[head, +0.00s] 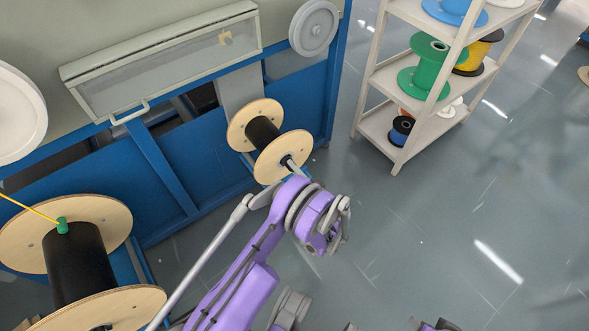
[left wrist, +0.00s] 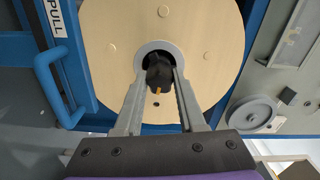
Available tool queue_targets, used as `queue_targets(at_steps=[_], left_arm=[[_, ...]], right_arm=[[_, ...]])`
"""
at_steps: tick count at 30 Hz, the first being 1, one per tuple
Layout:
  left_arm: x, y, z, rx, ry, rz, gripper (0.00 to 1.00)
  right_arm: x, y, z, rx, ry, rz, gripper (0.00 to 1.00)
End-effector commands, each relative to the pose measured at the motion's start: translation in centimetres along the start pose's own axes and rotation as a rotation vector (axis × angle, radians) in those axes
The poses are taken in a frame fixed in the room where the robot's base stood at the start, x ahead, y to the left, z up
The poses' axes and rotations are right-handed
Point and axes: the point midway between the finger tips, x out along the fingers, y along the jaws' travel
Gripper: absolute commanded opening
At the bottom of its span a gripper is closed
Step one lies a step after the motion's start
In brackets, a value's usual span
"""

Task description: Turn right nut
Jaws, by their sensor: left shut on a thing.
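The right nut is a black knob (left wrist: 159,72) with a small orange mark, at the hub of a pale wooden spool flange (left wrist: 215,35) in the left wrist view. My left gripper (left wrist: 158,68) has one finger on each side of the nut and is shut on it. In the head view the same spool (head: 265,133), with a black core, stands at the blue machine frame. My left gripper (head: 294,166) reaches its near flange there, and the nut is mostly hidden.
A second wooden spool (head: 85,215) with a yellow cable (head: 28,207) is at the left. A blue handle (left wrist: 45,80) is beside the spool in the wrist view. A shelf (head: 390,85) with coloured spools stands at the upper right. The floor at right is clear.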

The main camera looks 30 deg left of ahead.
Motion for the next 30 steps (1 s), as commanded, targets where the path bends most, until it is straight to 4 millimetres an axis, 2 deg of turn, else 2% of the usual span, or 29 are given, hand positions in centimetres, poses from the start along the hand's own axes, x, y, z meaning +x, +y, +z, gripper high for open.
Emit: queue_targets(at_steps=[30], left_arm=[[-0.12,0.07,0.09,0.962,-0.001,0.004,0.00]], right_arm=[[-0.13,0.00,-0.02,0.000,0.000,0.000,0.50]])
